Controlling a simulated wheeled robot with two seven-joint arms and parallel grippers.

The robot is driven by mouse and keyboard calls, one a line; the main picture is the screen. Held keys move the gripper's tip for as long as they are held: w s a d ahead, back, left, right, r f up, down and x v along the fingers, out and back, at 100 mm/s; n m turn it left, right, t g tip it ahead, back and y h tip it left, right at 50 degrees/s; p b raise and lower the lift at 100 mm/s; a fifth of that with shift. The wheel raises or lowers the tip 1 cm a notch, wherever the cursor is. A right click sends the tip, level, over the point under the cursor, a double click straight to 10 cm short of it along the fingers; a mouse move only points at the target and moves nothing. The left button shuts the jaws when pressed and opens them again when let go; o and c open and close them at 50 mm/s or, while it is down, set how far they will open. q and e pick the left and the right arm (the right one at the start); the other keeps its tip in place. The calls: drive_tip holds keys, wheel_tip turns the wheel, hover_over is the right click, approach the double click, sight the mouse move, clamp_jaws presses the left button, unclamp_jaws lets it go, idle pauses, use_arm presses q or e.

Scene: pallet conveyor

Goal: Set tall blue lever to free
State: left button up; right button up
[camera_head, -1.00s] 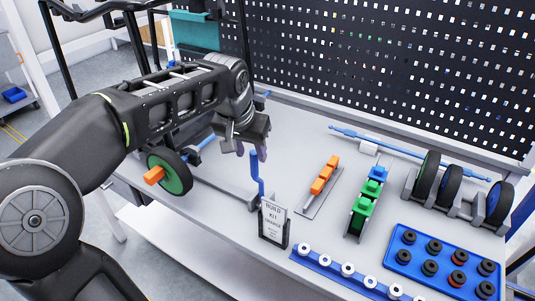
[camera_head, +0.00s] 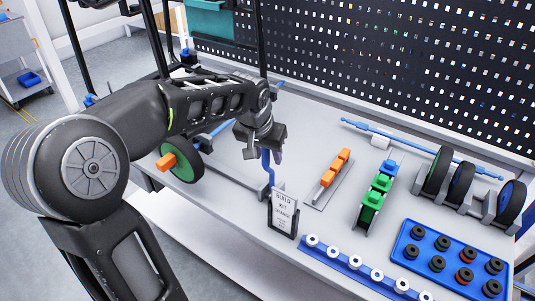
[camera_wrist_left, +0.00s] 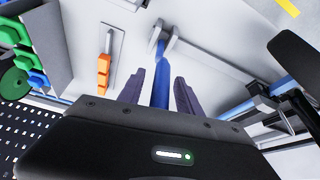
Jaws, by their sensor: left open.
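The tall blue lever (camera_head: 267,168) stands upright on the bench behind the sign, with its top at my left gripper. In the left wrist view the lever (camera_wrist_left: 161,68) runs between the two dark fingers. My left gripper (camera_head: 262,152) is open in the head view, coming down from the left. Its fingers (camera_wrist_left: 162,82) lie on either side of the lever in the left wrist view, with gaps visible. Whether either finger touches it cannot be told. My right gripper is not in view.
A "Build kit change" sign (camera_head: 284,214) stands just in front of the lever. An orange-handled wheel (camera_head: 181,163) is to the left. Orange blocks (camera_head: 336,168), green and blue blocks (camera_head: 375,192) and a blue tray (camera_head: 416,264) are to the right. A pegboard (camera_head: 400,60) stands behind.

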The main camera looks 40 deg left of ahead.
use_arm(q)
drive_tip(key=shift+w+f, duration=0.15)
drive_tip(key=shift+f, duration=0.25)
drive_tip(key=shift+c, duration=0.4)
clamp_jaws()
idle(0.8)
